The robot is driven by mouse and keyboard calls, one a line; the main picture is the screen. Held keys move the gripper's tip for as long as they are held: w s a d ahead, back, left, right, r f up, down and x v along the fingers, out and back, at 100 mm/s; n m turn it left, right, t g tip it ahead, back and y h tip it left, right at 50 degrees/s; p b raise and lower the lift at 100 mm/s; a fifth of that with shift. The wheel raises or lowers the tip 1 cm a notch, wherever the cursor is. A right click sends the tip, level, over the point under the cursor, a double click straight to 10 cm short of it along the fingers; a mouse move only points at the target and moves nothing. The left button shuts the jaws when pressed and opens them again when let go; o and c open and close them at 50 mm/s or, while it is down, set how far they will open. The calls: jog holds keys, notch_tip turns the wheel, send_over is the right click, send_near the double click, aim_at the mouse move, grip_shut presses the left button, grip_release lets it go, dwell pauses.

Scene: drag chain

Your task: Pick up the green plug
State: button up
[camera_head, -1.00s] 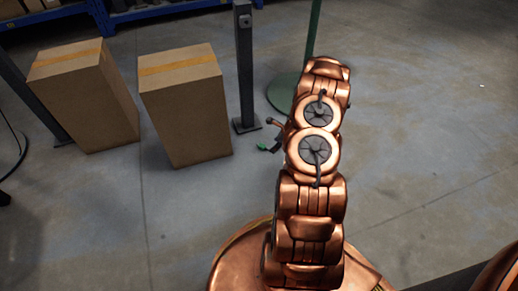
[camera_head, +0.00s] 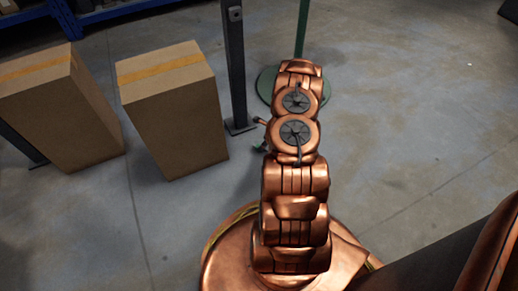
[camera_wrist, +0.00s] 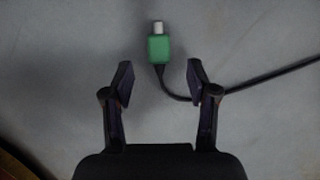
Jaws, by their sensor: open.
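The green plug (camera_wrist: 159,48) lies on the grey floor in the wrist view, with its pale metal tip pointing up in the picture. A dark cable leaves its lower end and curves off to the right, passing by the right finger. My gripper (camera_wrist: 160,84) is open and empty, its two fingertips apart. The plug lies just beyond the fingertips, roughly centred between them. In the head view a small bit of green (camera_head: 260,148) shows beside my arm, and the arm hides most of that spot.
Two cardboard boxes (camera_head: 172,112) stand on the floor at the left. A dark post (camera_head: 235,70) and a green pole (camera_head: 302,28) on a round base (camera_head: 265,84) stand near my arm. The floor at the right is open.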

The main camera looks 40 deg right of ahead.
jog(key=b+x, duration=0.2)
jog(key=x, duration=0.2)
jog(key=shift+a+f, duration=0.1)
jog(key=shift+f, duration=0.25)
jog(key=shift+c, duration=0.2)
grip_shut()
jog(key=shift+r, duration=0.15)
